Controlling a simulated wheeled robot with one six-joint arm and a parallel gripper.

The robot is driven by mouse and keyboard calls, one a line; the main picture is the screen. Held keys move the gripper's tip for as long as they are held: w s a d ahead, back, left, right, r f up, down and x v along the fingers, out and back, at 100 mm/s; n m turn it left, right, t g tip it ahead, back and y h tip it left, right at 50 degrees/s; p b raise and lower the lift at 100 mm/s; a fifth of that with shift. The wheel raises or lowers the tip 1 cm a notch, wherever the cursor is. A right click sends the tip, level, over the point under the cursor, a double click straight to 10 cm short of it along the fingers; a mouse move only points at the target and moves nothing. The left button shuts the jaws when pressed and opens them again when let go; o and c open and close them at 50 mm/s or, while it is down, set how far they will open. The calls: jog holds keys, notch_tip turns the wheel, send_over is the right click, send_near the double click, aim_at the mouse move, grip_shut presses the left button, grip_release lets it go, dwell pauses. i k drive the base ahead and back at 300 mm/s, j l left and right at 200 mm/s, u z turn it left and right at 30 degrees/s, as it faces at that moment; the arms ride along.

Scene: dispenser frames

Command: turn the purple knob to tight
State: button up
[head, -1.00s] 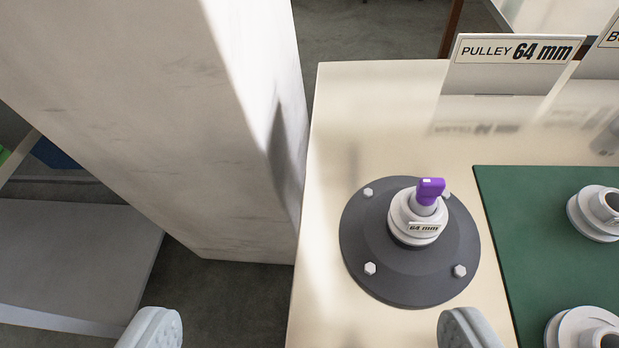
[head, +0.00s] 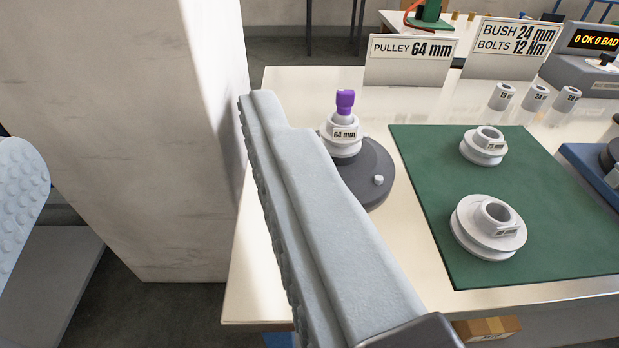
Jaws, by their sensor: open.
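The purple knob (head: 345,103) stands upright on top of a white pulley marked 64 mm (head: 342,137). The pulley sits on a round dark grey base (head: 371,178) with bolts, near the table's left part. My gripper (head: 142,140) is open and empty, with its two fingers wide apart. The right finger crosses in front of the base and hides its left and front parts. The knob is clear of the fingers and appears just right of the right fingertip. Any mark for tight cannot be seen.
A green mat (head: 545,230) holds two more white pulleys. Signs reading PULLEY 64 mm (head: 411,60) and BUSH 24 mm, BOLTS 12 Nm (head: 512,48) stand behind, near several small bushes. A pale pillar (head: 130,120) rises left of the table (head: 285,85). A counter box (head: 584,75) stands at the right.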

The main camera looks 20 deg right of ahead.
aim_at(344, 99)
jog(key=k+l, duration=0.15)
jog(key=k, duration=0.3)
jog(key=k+l, duration=0.15)
jog(key=k, duration=0.35)
jog(key=k+l, duration=0.2)
jog(key=k, duration=0.25)
jog(key=k+l, duration=0.15)
jog(key=k, duration=0.3)
jog(key=k+l, duration=0.15)
jog(key=k, duration=0.3)
jog(key=i+l, duration=0.1)
jog(key=i, duration=1.4)
jog(key=i+l, duration=0.15)
jog(key=i, duration=0.55)
jog(key=j+u, duration=0.05)
